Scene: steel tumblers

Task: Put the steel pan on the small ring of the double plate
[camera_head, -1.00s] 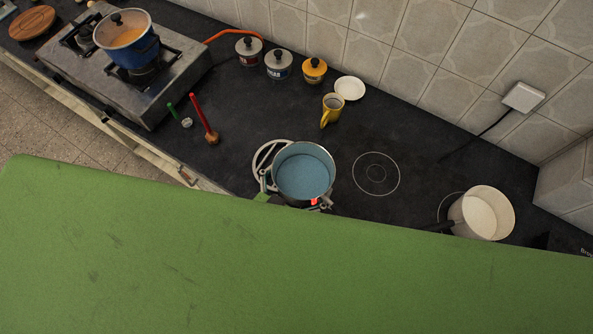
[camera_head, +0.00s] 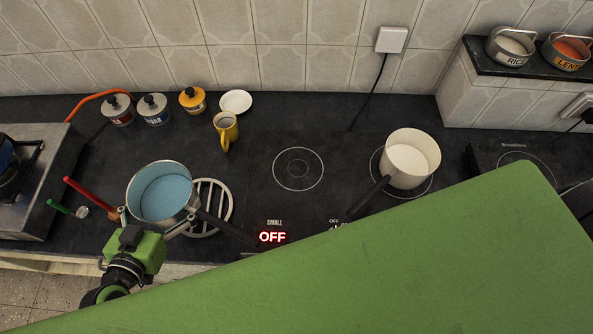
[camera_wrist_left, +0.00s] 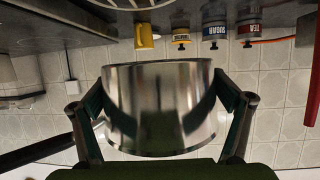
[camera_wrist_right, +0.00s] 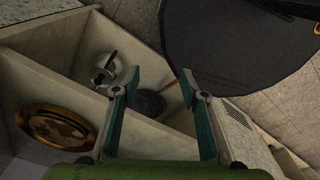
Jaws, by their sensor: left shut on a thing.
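The steel pan (camera_head: 161,196), blue inside with a black handle, is held upright above the slatted trivet (camera_head: 221,205) in the head view. My left gripper (camera_head: 154,226) is shut on it. In the left wrist view the steel pan (camera_wrist_left: 160,108) fills the space between the fingers, upside down in the picture, with wall tiles showing past its base, so it is off the counter. The small ring (camera_head: 298,169) of the double plate is bare, right of the pan. In the right wrist view my right gripper (camera_wrist_right: 161,88) is open and empty.
A white pan (camera_head: 409,158) stands on another ring to the right. A yellow mug (camera_head: 226,128), a white saucer (camera_head: 236,101) and canisters stand behind. The SMALL display (camera_head: 272,237) reads OFF. A red-handled item (camera_head: 88,197) is left of the pan. My green body part hides the lower right.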

